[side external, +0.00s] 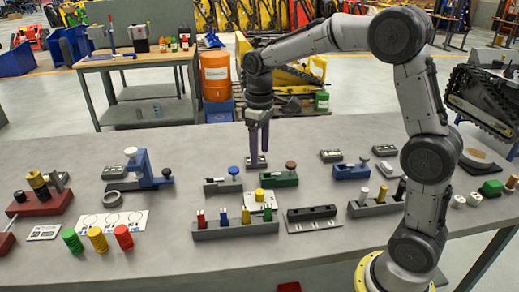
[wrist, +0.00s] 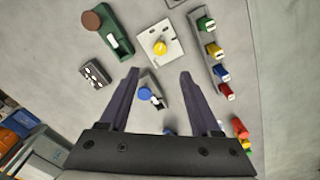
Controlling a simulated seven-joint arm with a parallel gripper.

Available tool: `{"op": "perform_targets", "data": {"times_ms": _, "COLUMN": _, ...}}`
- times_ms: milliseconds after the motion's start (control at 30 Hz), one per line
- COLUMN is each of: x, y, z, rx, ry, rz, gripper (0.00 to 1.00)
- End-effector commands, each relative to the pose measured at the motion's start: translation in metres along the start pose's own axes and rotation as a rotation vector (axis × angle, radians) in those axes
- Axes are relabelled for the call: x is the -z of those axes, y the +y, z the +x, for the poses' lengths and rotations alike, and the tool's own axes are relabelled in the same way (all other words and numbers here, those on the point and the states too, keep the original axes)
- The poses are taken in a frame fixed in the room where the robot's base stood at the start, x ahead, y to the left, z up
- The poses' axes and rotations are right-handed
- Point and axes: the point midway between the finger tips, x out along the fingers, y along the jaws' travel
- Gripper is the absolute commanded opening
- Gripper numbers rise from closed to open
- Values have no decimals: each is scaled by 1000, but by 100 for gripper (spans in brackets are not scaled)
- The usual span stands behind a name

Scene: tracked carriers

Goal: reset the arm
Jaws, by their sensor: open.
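My gripper (side external: 258,158) is above the grey table (side external: 180,160), with its dark purple fingers pointing down. In the wrist view my gripper (wrist: 158,75) has its two fingers wide apart with nothing held between them. A grey fixture with a blue knob (wrist: 145,93) shows between and below the fingers, and it also shows in the side view (side external: 233,171). The height of the fingertips above the table is hard to tell.
A green fixture with a brown knob (side external: 280,180), a white plate with a yellow knob (side external: 262,203) and a grey rack of coloured pieces (side external: 235,231) stand close by. Green, yellow and red stacks (side external: 97,239) stand at the left. Bare table lies behind the fixtures.

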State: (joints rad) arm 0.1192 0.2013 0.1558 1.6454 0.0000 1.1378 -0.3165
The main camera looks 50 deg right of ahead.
Motion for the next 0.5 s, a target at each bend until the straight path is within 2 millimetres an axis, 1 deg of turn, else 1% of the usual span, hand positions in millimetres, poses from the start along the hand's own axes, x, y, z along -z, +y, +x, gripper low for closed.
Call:
{"op": "perform_targets", "data": {"times_ms": 67, "x": 0, "y": -2, "z": -3, "rx": -3, "ry": 8, "rz": -4, "gripper": 64}}
{"op": "perform_targets", "data": {"times_ms": 100, "x": 0, "y": -3, "z": -9, "rx": -7, "ry": 22, "rz": -7, "gripper": 64}}
{"op": "perform_targets", "data": {"times_ms": 167, "x": -1, "y": -6, "z": -23, "rx": -18, "ry": 55, "rz": -12, "gripper": 64}}
{"op": "perform_targets", "data": {"times_ms": 233, "x": -10, "y": -12, "z": -43, "rx": -31, "ry": 97, "rz": -22, "gripper": 64}}
{"op": "perform_targets", "data": {"times_ms": 300, "x": -27, "y": -22, "z": -64, "rx": -44, "ry": 144, "rz": -33, "gripper": 64}}
{"op": "perform_targets", "data": {"times_ms": 367, "x": -46, "y": -31, "z": -79, "rx": -56, "ry": 187, "rz": -36, "gripper": 64}}
{"op": "perform_targets", "data": {"times_ms": 400, "x": -59, "y": -37, "z": -86, "rx": -62, "ry": 214, "rz": -35, "gripper": 64}}
{"op": "perform_targets", "data": {"times_ms": 467, "x": -79, "y": -46, "z": -96, "rx": -71, "ry": 255, "rz": -30, "gripper": 64}}
{"op": "perform_targets", "data": {"times_ms": 500, "x": -92, "y": -52, "z": -100, "rx": -75, "ry": 281, "rz": -25, "gripper": 64}}
